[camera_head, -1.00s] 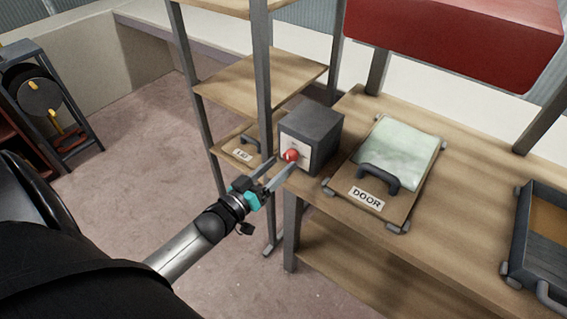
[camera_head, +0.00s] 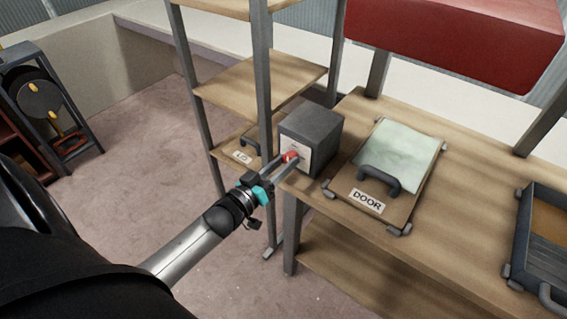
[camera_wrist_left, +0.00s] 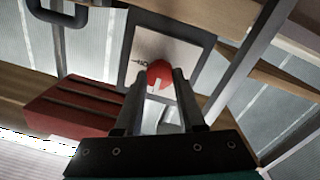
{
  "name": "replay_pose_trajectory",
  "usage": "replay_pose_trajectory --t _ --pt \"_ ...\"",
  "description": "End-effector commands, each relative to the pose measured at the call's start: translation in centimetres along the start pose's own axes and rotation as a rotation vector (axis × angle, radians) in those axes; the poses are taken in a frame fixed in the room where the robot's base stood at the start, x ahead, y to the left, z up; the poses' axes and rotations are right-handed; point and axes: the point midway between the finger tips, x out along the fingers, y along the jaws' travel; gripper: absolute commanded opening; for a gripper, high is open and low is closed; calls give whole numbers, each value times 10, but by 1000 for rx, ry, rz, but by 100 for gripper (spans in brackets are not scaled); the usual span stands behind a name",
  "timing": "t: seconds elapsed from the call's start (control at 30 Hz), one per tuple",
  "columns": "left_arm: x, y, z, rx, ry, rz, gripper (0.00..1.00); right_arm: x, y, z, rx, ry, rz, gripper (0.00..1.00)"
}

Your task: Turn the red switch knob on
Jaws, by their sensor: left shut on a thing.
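The red switch knob (camera_head: 290,156) sits on the pale front plate (camera_head: 297,150) of a dark grey box (camera_head: 313,133) at the left end of the workbench. My left gripper (camera_head: 286,163) is at the knob with its fingers closed on it. In the left wrist view the knob (camera_wrist_left: 159,74) shows between the fingertips of my left gripper (camera_wrist_left: 161,88), with a white mark on it. Small lettering on the plate (camera_wrist_left: 183,50) is too small to read for sure. My right gripper is not in view.
A wooden panel labelled DOOR (camera_head: 345,190) with a dark handle lies on the workbench (camera_head: 460,210) right of the box. A grey tray (camera_head: 519,240) stands farther right. A grey shelf post (camera_head: 263,80) rises close left of the box. Open floor (camera_head: 130,170) lies to the left.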

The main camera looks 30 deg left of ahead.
Motion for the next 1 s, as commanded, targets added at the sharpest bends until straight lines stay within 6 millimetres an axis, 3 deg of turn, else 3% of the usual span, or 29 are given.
replay_pose_trajectory --t 0.03,0.2,0.67,1.0 --pt "0 0 0 0 0 0 19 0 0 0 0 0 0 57" --pt "0 0 0 0 0 0 0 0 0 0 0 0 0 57" --pt "0 0 0 38 -1 0 0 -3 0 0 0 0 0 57" --pt "0 1 -2 261 -12 -5 0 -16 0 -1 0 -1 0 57"
